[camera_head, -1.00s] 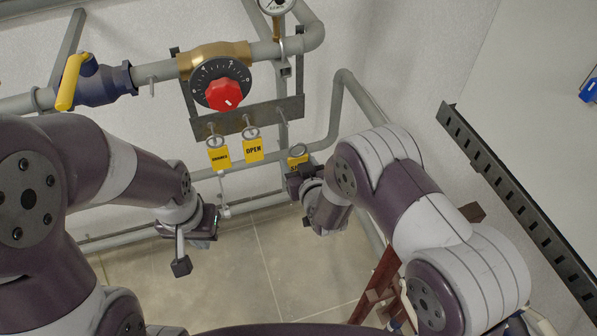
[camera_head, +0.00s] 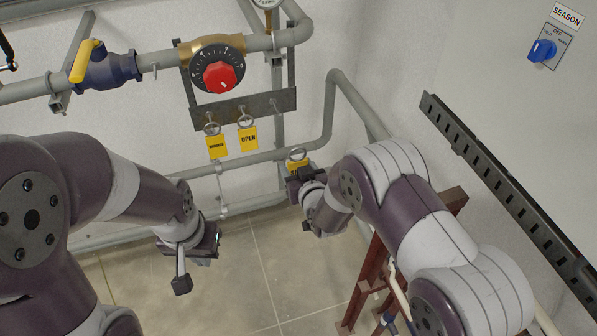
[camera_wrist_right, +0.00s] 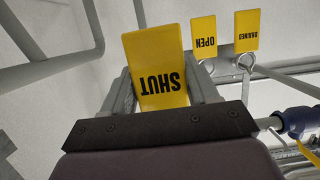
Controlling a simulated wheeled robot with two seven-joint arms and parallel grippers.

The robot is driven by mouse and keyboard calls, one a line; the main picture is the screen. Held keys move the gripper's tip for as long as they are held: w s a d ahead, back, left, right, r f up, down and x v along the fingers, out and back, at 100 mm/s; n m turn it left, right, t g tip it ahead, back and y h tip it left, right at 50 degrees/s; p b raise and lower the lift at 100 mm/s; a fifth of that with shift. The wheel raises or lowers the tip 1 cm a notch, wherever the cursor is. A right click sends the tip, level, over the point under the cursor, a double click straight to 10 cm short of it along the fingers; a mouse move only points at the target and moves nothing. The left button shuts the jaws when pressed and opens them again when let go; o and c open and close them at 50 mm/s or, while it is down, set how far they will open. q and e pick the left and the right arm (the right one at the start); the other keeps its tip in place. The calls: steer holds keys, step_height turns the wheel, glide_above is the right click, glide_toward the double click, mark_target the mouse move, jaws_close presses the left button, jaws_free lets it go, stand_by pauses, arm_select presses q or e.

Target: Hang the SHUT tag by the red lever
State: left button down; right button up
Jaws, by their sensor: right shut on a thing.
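The SHUT tag (camera_wrist_right: 158,70) is a yellow plate with black letters, upside down in the right wrist view. My right gripper (camera_head: 297,174) is shut on it, and its two fingers flank the tag. In the head view the yellow tag (camera_head: 298,165) and its ring (camera_head: 297,154) stick up above the gripper, right of and below the dark peg bracket (camera_head: 260,106), apart from it. My left gripper (camera_head: 190,262) hangs low over the floor at left, with no object visible in it; its jaw opening is unclear. I see no clear red lever; a red dial knob (camera_head: 220,77) sits above the bracket.
DRAINED (camera_head: 216,147) and OPEN (camera_head: 248,139) tags hang from the bracket's left and middle pegs. The right peg (camera_head: 273,103) is bare. A yellow-handled valve (camera_head: 87,62) is on the upper-left pipe. Grey pipes and a slotted rail (camera_head: 510,200) border the right arm.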

steer(key=w+a+b, duration=0.2)
steer(key=w+b, duration=0.2)
steer(key=w, duration=0.4)
steer(key=w+a+b, duration=0.3)
steer(key=w+b, duration=0.2)
steer(key=w, duration=0.3)
steer(key=shift+w+a+b, duration=0.2)
steer(key=shift+a+b, duration=0.05)
steer(key=shift+b, duration=0.05)
stand_by(2.3)
steer(key=shift+s, duration=0.1)
steer(key=s+d, duration=0.2)
steer(key=s, duration=0.5)
steer(key=shift+s+d+r, duration=0.2)
steer(key=shift+s+d, duration=0.1)
steer(key=shift+s, duration=0.05)
stand_by(0.7)
